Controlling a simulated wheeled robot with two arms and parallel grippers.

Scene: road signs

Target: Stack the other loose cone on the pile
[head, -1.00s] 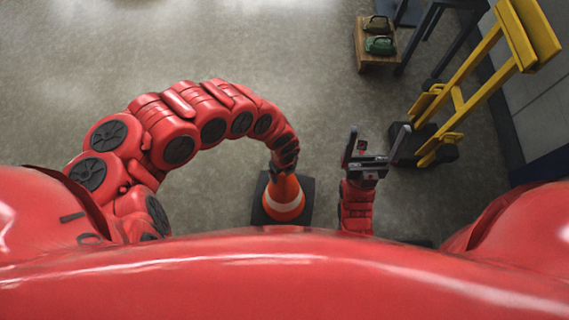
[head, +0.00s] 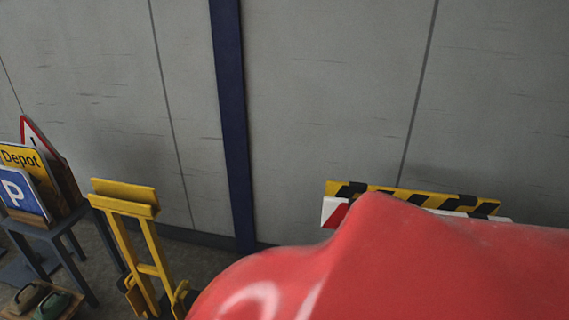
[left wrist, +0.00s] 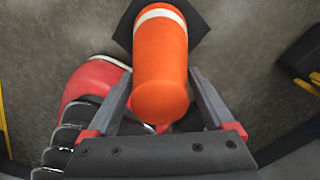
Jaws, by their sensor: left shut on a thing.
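In the left wrist view an orange cone (left wrist: 160,72) with a white band has its tip towards the camera. Its dark square base (left wrist: 203,30) shows at the top of the picture, with grey floor around it. My left gripper (left wrist: 160,80) is shut on the cone, one finger on each side near its top. I cannot tell whether the base touches the floor. The head view shows neither the cone nor my grippers. No pile of cones shows in either view, and my right gripper is out of sight.
In the head view a yellow hand truck (head: 150,250) stands near the wall. A table on the left holds signs, including a blue parking sign (head: 22,193). A striped yellow-black barrier (head: 470,205) stands by the wall at right, partly hidden behind my red body.

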